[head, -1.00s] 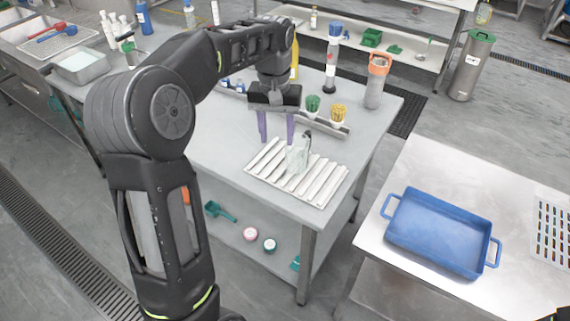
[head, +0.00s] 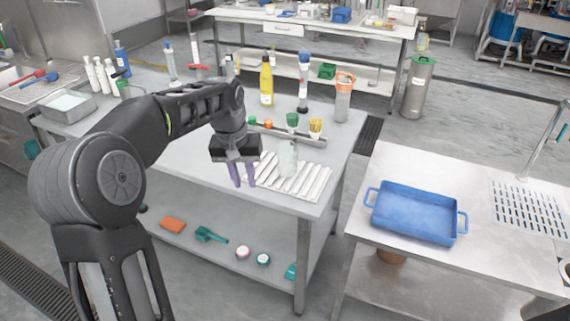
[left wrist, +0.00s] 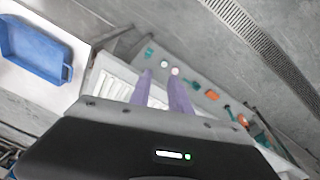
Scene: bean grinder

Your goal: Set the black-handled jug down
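A pale, see-through vessel (head: 288,160), which looks like the jug, stands upright on the white ridged rack (head: 314,184) at the table's front edge. It is too small for me to make out its black handle. My left gripper (head: 242,178) is to the left of the vessel and apart from it, with its purple fingers pointing down near the rack's left end. The fingers are spread with nothing between them. In the left wrist view the gripper (left wrist: 160,92) is also empty, and part of the rack (left wrist: 112,82) shows beside it. My right gripper is out of view.
Behind the rack is a tray with green (head: 292,121) and yellow (head: 316,126) brush-like tops. A yellow bottle (head: 266,82) and an orange-topped container (head: 343,98) stand farther back. A blue tray (head: 412,214) lies on the right table. Small items are on the lower shelf.

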